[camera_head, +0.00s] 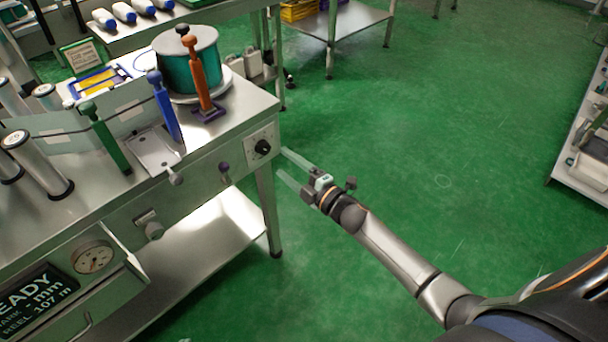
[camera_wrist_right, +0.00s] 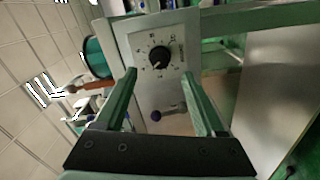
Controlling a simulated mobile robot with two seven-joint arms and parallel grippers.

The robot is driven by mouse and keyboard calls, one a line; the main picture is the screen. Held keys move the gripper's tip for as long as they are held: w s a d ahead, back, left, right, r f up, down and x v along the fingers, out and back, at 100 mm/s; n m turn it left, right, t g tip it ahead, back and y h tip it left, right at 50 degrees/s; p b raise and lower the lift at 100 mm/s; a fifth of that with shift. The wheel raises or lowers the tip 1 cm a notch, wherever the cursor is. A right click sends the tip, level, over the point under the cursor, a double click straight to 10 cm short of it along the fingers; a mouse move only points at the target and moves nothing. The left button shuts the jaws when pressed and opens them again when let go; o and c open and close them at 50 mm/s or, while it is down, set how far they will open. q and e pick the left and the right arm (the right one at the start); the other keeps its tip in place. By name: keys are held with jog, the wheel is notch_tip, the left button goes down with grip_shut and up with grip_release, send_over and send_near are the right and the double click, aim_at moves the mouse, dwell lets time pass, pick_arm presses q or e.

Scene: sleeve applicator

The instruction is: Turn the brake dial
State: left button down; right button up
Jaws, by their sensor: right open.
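The brake dial (camera_head: 262,147) is a black knob on a pale plate at the right end of the machine's front panel. In the right wrist view the dial (camera_wrist_right: 160,56) has marks around it and sits beyond the fingertips, roughly midway between them. My right gripper (camera_head: 283,163) is open and empty, just off the panel to the right of the dial. Its two fingers also show in the right wrist view (camera_wrist_right: 160,90), apart from each other and with a gap to the dial. My left gripper does not show.
A purple-tipped lever (camera_head: 224,167) sticks out left of the dial. A teal reel (camera_head: 187,62), an orange lever (camera_head: 200,75) and a blue lever (camera_head: 164,105) stand on the bench top. A table leg (camera_head: 268,210) is below the dial.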

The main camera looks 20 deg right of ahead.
pick_arm(q)
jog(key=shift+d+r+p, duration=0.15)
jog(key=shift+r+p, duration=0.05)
jog(key=shift+p, duration=0.1)
pick_arm(e)
jog(key=v, duration=0.6)
jog(key=shift+s, duration=0.2)
jog(key=s+a+f+m+g+h, duration=0.1)
jog(key=s+a+f+m+g, duration=0.2)
jog(key=s+m, duration=0.3)
jog(key=s+a+f+m+g+h, duration=0.1)
jog(key=s+a+f+m+g, duration=0.15)
jog(key=s+f+m, duration=0.4)
jog(key=s+a+f+m+g+h, duration=0.1)
jog(key=s+a+m+g, duration=0.25)
jog(key=s, duration=0.55)
pick_arm(q)
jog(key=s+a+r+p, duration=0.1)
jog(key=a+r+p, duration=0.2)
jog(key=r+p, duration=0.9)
jog(key=p, duration=0.4)
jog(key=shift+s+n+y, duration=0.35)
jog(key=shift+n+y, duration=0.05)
pick_arm(e)
jog(key=d+r+t, duration=0.1)
jog(key=d+r, duration=0.2)
jog(key=r, duration=0.9)
jog(key=shift+s+d+m+h, duration=0.15)
jog(key=shift+s+m+h, duration=0.25)
